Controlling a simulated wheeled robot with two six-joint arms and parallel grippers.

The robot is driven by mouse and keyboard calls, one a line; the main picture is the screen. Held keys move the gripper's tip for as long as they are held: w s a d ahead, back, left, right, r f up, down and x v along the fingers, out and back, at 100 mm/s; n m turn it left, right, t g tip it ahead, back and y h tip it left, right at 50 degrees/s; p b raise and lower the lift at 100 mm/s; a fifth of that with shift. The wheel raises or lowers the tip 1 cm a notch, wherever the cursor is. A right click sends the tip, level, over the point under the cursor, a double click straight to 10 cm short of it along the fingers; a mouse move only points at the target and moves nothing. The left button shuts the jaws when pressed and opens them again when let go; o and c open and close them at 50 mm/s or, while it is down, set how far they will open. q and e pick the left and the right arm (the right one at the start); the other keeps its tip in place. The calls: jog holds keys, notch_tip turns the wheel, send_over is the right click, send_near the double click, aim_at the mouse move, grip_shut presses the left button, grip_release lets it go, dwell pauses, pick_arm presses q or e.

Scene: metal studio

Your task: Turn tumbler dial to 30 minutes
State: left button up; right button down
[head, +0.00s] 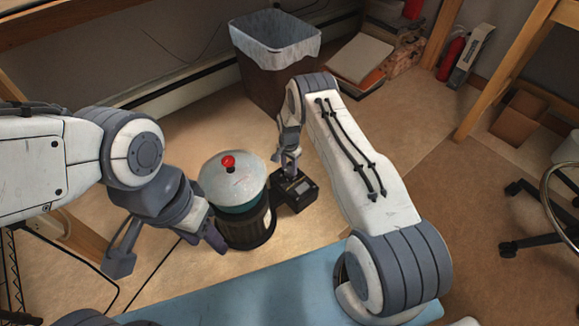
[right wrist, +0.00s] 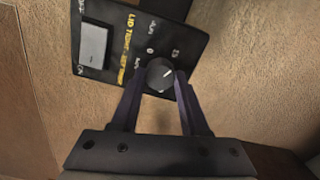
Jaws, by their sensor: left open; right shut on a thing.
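The tumbler (head: 233,182) has a pale round lid with a red knob (head: 228,162) and a dark ribbed body. Its black control box (head: 296,190) stands at its right side. In the right wrist view, the box's panel (right wrist: 112,48) carries a pale switch (right wrist: 93,46), yellow lettering and a round black dial (right wrist: 159,75). A light mark on the dial points up and right. My right gripper (right wrist: 158,88) is shut on the dial, one finger each side; it also shows in the head view (head: 289,168). My left gripper (head: 168,250) is open and empty, left of the tumbler.
A bin (head: 276,75) with a white liner stands behind the tumbler. A wheeled chair (head: 545,215) is at the right. A blue surface (head: 250,295) lies in front.

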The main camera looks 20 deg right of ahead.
aim_at(288, 169)
jog(key=m, duration=0.5)
jog(key=shift+m, duration=0.3)
jog(key=m, duration=0.5)
jog(key=shift+w, duration=0.1)
jog(key=shift+m, duration=0.3)
jog(key=shift+c, duration=2)
grip_release()
notch_tip(288, 169, up, 10)
jog(key=p, duration=0.6)
jog(key=shift+r, duration=0.25)
jog(key=shift+a+r, duration=0.1)
